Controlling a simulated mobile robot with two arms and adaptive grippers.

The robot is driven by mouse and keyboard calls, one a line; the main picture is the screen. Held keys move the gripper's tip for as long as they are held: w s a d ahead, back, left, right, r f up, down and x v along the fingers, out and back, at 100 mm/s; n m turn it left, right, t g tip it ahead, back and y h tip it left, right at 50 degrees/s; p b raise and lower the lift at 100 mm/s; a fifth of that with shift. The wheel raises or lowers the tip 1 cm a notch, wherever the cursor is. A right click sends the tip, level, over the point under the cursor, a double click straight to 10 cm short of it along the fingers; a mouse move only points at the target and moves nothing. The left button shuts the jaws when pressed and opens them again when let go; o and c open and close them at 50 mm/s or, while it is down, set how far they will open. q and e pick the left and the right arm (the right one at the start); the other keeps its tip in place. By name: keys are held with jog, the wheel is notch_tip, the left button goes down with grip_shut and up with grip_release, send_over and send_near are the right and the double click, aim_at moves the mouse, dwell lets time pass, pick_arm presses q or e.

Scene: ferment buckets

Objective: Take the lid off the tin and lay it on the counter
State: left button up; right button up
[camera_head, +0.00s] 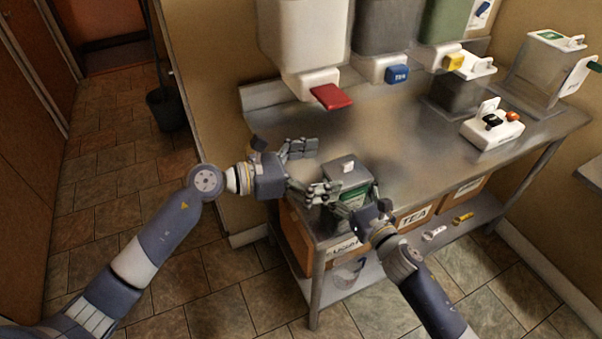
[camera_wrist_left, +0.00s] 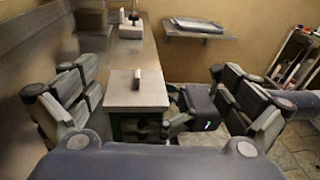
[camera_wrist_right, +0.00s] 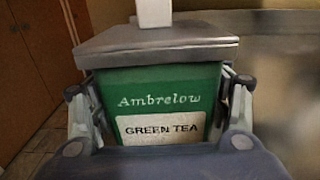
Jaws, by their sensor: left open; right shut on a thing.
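The green tin (camera_wrist_right: 150,80), labelled "Ambrelow GREEN TEA", stands upright at the front edge of the metal counter (camera_head: 400,140). Its grey lid (camera_head: 337,174) with a pale knob (camera_head: 348,167) is on top; the lid (camera_wrist_right: 110,42) looks seated level in the right wrist view. My right gripper (camera_head: 350,207) is shut on the tin's body, one finger on each side below the lid. My left gripper (camera_head: 312,170) is open and empty, beside the tin at its left. In the left wrist view the lid (camera_wrist_left: 137,95) lies ahead, between the spread fingers.
Dispensers with a red tap (camera_head: 331,96), a blue tap (camera_head: 397,74) and a yellow tap (camera_head: 454,62) hang above the back. A white holder (camera_head: 492,133) stands at the right. Labelled boxes (camera_head: 415,216) sit under the counter. The counter's middle is clear.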

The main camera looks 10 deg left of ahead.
pick_arm(q)
jog(key=n+t+y, duration=0.1)
jog(key=t, duration=0.1)
send_near(352, 162)
jog(key=x, duration=0.9)
jog(key=shift+f, duration=0.15)
jog(key=c, duration=1.3)
pick_arm(e)
jog(key=shift+a, duration=0.1)
pick_arm(q)
jog(key=shift+r, duration=1.1)
